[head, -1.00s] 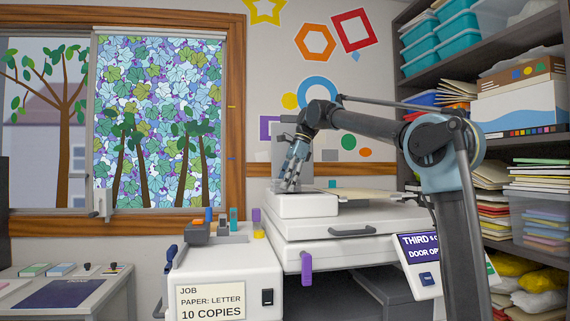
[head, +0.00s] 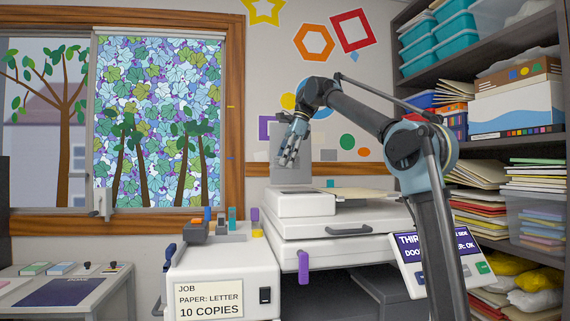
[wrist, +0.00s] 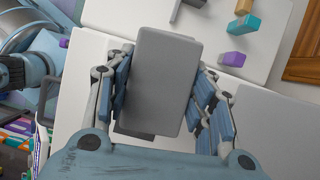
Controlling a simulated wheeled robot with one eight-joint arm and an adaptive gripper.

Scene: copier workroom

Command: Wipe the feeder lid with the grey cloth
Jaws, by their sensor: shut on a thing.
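The grey cloth (wrist: 165,80) looks like a thick grey rectangular pad in the wrist view. It lies between the two jointed fingers of my gripper (wrist: 163,100), which is shut on it. In the head view my gripper (head: 288,158) points down, raised above the white feeder lid (head: 300,204) on top of the copier, with a visible gap. I cannot pick out the cloth in the head view. Part of the white machine top shows below the cloth in the wrist view, and the cloth hides what lies directly under it.
A grey upright panel (head: 292,174) stands behind my gripper. A tan sheet (head: 355,194) lies right of the lid. Small coloured blocks stand on the white cabinet (head: 222,280) to the left. A tilted display (head: 440,255) and loaded shelves (head: 515,145) are on the right.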

